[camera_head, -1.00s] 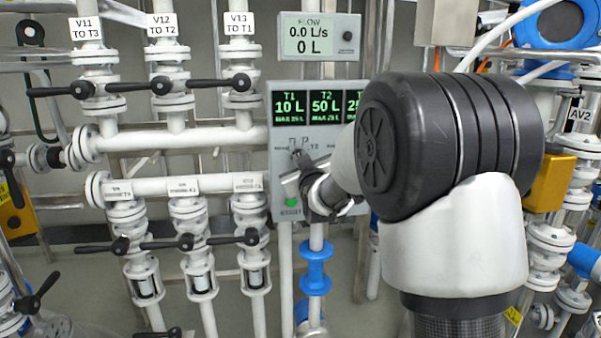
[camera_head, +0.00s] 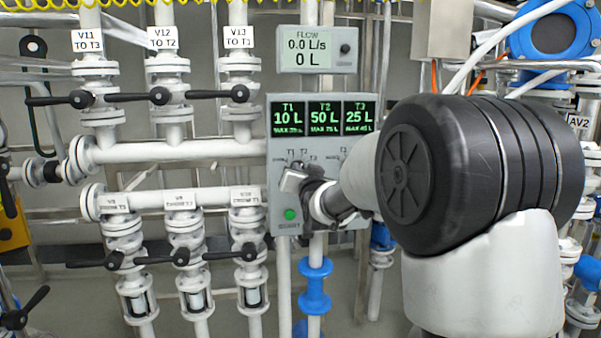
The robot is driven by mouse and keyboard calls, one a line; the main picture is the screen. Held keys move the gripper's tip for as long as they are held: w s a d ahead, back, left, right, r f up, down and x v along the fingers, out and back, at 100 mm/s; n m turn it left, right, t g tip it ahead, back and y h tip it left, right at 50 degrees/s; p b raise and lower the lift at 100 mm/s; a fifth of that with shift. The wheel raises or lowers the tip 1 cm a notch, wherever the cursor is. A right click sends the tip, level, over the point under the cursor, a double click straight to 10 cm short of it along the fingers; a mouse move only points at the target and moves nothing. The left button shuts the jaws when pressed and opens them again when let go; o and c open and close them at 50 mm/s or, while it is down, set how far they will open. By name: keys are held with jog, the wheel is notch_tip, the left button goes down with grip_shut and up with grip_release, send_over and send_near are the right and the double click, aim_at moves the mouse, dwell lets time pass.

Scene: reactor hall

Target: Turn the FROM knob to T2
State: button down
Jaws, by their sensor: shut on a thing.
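The grey control panel (camera_head: 276,222) stands in the middle, with small knob markings below its three tank displays. My gripper (camera_head: 293,177) is at the panel's left knob position, just under the small T1 and T2 marks. It is shut on the FROM knob, which it and my wrist hide almost entirely, so its pointing direction cannot be read. The panel's right part below the displays is partly covered by my arm. A lit green button (camera_head: 290,214) shows just below my gripper.
The tank display (camera_head: 324,116) reads T1 10 L, T2 50 L, T3 25 L. The flow meter (camera_head: 317,48) above reads 0.0 L/s and 0 L. White pipes with black-handled valves (camera_head: 158,96) stand close on the left. A blue pipe fitting (camera_head: 314,287) sits below.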

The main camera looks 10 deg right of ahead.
dwell(0.5)
jog(key=c, duration=1.8)
grip_release()
jog(key=shift+c, duration=0.2)
jog(key=s+p, duration=0.1)
jog(key=s, duration=1.6)
jog(key=shift+s+p, duration=0.25)
jog(key=shift+p, duration=0.05)
